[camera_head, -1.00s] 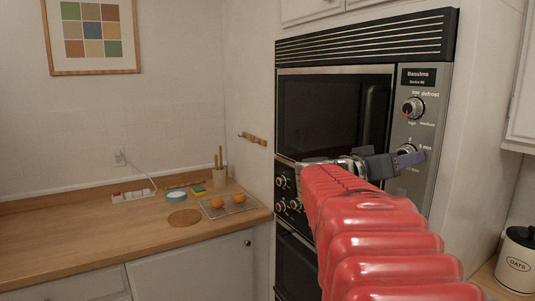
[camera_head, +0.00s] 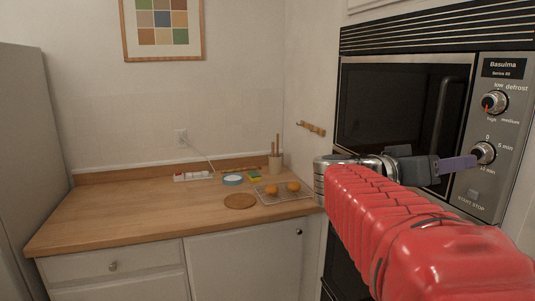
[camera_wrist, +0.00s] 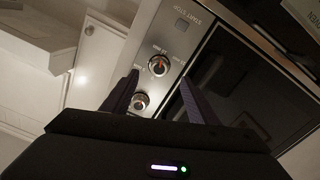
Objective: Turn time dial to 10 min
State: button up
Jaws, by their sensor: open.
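The time dial (camera_head: 484,152), a round metal knob, is on the microwave's right panel, with "0", "5 min" and "10 min" printed around it. My gripper (camera_head: 468,163) is just left of it in the head view, its purple finger overlapping the dial's lower left edge. In the wrist view my gripper (camera_wrist: 159,77) is open, and the time dial (camera_wrist: 158,65) shows between and slightly beyond the two fingertips, with a reddish mark on its face. Nothing is held. I cannot tell whether a finger touches the dial, and its exact setting is unclear.
The power dial (camera_head: 493,103) sits above the time dial, and the START STOP button (camera_head: 472,195) below. The microwave door handle (camera_head: 441,118) stands out left of the panel. A wooden counter (camera_head: 130,215) with small items is at left, beside a grey fridge (camera_head: 25,150).

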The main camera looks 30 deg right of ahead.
jog(key=shift+w+a, duration=0.2)
jog(key=shift+a, duration=0.95)
jog(key=shift+w+a, duration=0.2)
jog(key=shift+a, duration=0.9)
